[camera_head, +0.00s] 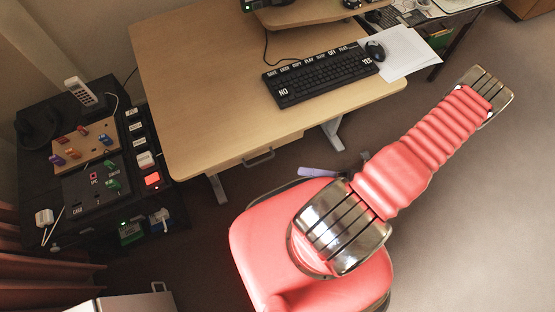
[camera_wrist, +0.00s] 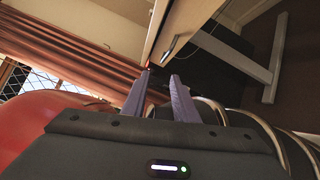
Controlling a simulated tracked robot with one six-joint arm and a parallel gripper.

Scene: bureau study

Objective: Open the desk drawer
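The wooden desk (camera_head: 215,85) has a drawer (camera_head: 285,145) under its front edge, and the drawer looks closed. Its dark bar handle (camera_head: 258,157) is on the drawer front. In the wrist view the handle (camera_wrist: 176,46) shows beyond my fingertips, a little to the right, on a pale drawer front (camera_wrist: 190,14). My gripper (camera_wrist: 159,76) has two purple fingers spread apart with nothing between them, and it is apart from the handle. In the head view only a purple finger (camera_head: 318,172) shows below the desk's front edge; my red arm hides the rest.
A black side unit (camera_head: 170,205) with a phone (camera_head: 80,92) and colourful switches stands left of the desk. A keyboard (camera_head: 320,75), mouse (camera_head: 375,51) and papers (camera_head: 405,50) lie on the desk. Desk legs (camera_head: 216,188) stand beneath. The floor at right is clear.

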